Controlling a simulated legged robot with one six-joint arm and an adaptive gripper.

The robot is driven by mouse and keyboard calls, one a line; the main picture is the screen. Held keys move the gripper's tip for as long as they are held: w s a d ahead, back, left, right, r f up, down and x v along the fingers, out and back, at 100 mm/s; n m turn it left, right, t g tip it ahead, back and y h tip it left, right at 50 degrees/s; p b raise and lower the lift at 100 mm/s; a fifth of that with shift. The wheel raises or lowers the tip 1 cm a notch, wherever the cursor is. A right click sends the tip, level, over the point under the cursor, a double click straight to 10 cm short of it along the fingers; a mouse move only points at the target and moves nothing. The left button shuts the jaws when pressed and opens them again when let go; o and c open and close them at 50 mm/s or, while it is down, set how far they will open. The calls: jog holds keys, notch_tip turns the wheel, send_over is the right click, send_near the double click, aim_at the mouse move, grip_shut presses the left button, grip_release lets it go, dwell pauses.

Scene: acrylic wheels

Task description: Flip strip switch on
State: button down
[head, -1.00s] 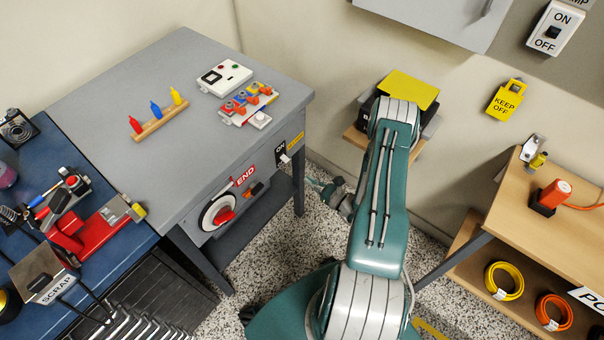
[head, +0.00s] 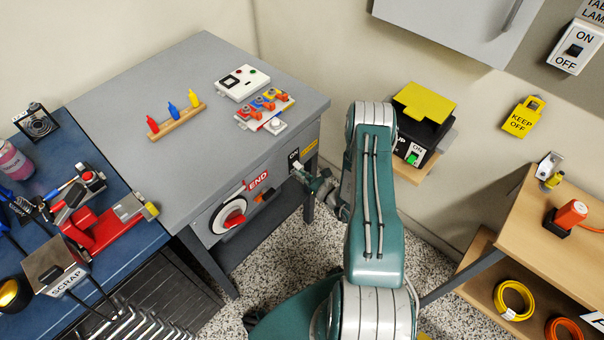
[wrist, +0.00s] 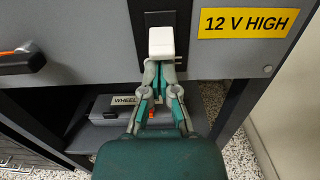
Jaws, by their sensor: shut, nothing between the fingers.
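A white switch lever on a black plate (wrist: 160,20) is on the front face of the grey bench; the lever (wrist: 161,43) fills the top middle of the wrist view. In the head view the plate (head: 293,155), marked ON, is near the bench's right front corner. My gripper (wrist: 160,66) is shut and empty. Its fingertips are right at the lower end of the lever and seem to touch it. In the head view my gripper (head: 304,173) is partly hidden against the bench front.
A yellow 12 V HIGH label (wrist: 248,22) is right of the switch. An orange handle (wrist: 22,60) and a red-handled dial (head: 232,215) are to its left. A grey case (wrist: 115,108) lies on the shelf below. A black box with a green switch (head: 413,157) is on the wall shelf.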

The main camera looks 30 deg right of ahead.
jog(key=shift+s+d+r+g+h, duration=0.1)
jog(key=shift+s+r+g+h, duration=0.15)
jog(key=shift+g, duration=0.3)
jog(key=shift+s+r+g+h, duration=0.15)
jog(key=shift+r+g, duration=0.15)
jog(key=shift+g, duration=0.25)
